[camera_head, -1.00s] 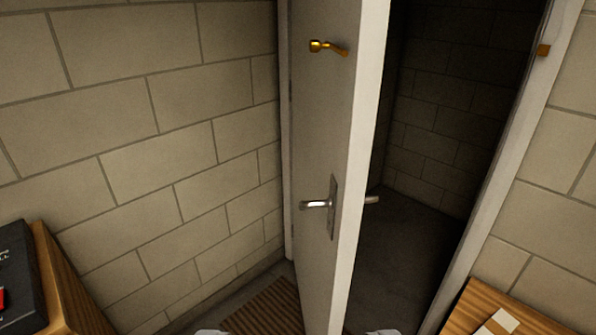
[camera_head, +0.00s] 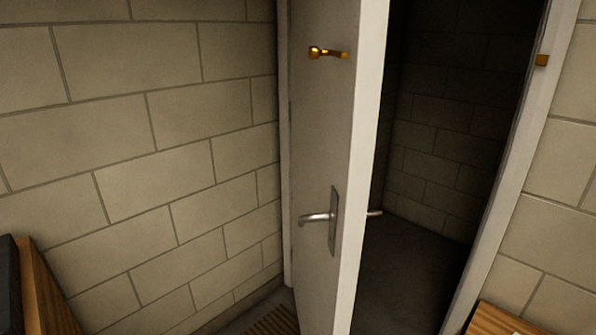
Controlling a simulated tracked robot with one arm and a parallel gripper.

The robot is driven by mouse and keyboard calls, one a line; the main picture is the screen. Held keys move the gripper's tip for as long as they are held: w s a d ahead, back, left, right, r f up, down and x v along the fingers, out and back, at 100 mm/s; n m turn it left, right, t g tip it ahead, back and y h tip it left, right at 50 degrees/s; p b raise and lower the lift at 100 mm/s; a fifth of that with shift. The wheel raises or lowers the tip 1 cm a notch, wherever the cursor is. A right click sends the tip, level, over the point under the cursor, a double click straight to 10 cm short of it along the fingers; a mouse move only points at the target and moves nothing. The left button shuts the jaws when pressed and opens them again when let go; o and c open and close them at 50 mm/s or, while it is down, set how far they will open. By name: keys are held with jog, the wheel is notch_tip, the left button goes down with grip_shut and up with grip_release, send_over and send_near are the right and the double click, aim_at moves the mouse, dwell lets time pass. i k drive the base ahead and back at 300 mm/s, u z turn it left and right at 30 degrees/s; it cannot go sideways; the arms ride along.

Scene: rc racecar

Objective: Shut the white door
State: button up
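The white door (camera_head: 320,140) stands partly open in the middle of the view, its bright edge facing me. A silver lever handle (camera_head: 318,217) is on its left face, and the end of another lever (camera_head: 374,212) shows on the far side. A brass latch (camera_head: 327,52) sits high on the door. A small brass catch (camera_head: 542,60) is on the right side of the white door frame (camera_head: 505,175). Dark space shows through the doorway. My gripper is not in view.
A block wall (camera_head: 150,130) fills the left, and another stretch lies right of the frame. A wooden piece with a dark top (camera_head: 40,295) is at lower left. A wooden top (camera_head: 497,320) is at lower right. A slatted brown mat (camera_head: 272,322) lies by the door's foot.

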aim_at(334, 106)
jog(key=u, duration=0.05)
jog(key=k, duration=0.6)
jog(key=u, duration=0.2)
jog(key=i, duration=1.7)
jog(key=z, duration=0.55)
